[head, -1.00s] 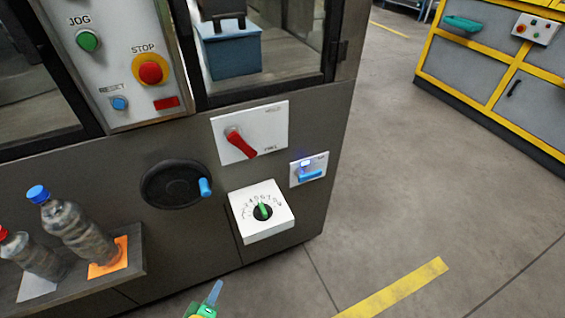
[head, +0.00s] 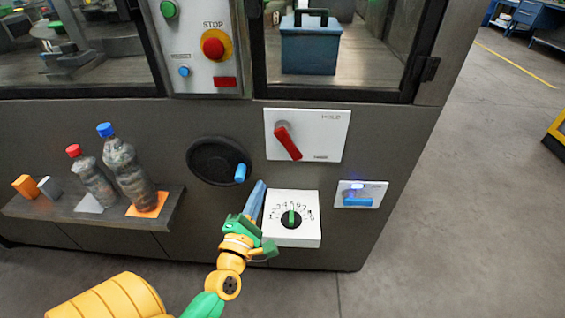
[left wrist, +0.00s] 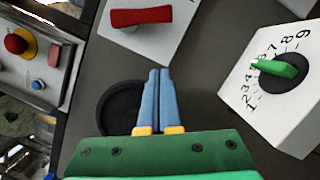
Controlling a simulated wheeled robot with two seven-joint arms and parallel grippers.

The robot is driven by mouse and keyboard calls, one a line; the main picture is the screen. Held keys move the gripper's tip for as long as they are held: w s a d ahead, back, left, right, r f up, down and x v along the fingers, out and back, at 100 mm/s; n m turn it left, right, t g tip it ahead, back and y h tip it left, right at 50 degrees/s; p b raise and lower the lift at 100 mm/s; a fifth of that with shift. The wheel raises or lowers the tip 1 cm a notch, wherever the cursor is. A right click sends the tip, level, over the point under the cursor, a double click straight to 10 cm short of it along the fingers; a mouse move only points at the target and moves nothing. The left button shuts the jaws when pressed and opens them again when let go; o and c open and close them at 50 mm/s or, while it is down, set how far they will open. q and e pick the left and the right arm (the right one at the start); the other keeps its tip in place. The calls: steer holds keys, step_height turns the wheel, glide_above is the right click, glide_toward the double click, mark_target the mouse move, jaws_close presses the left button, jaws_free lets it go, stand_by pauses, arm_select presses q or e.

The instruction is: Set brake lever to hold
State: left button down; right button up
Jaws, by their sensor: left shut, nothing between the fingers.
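The brake lever is a red handle (head: 288,142) on a white plate (head: 330,135) on the machine front. The plate reads HOLD at its upper right, and other lettering at its lower right is too small to read surely. The lever slants down and right, its free end towards the lower lettering. It also shows at the top of the left wrist view (left wrist: 142,17). My left gripper (head: 261,184) is shut and empty, in front of the panel, below and left of the lever and apart from it. My right gripper is not in view.
A black handwheel (head: 208,160) with a blue knob sits left of my gripper. A white dial box (head: 305,235) with a green pointer juts out close on the right. A blue switch (head: 358,201) is further right. Bottles (head: 130,175) stand on a ledge at left.

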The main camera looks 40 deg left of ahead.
mark_target(289, 141)
arm_select(q)
steer(key=x, duration=0.7)
steer(key=shift+w+a, duration=0.2)
steer(key=shift+w, duration=0.1)
steer(key=d+r+p, duration=0.1)
steer(key=w+d+r+p, duration=0.1)
steer(key=d, duration=0.1)
steer(key=shift+w+d, duration=0.1)
steer(key=shift+w, duration=0.1)
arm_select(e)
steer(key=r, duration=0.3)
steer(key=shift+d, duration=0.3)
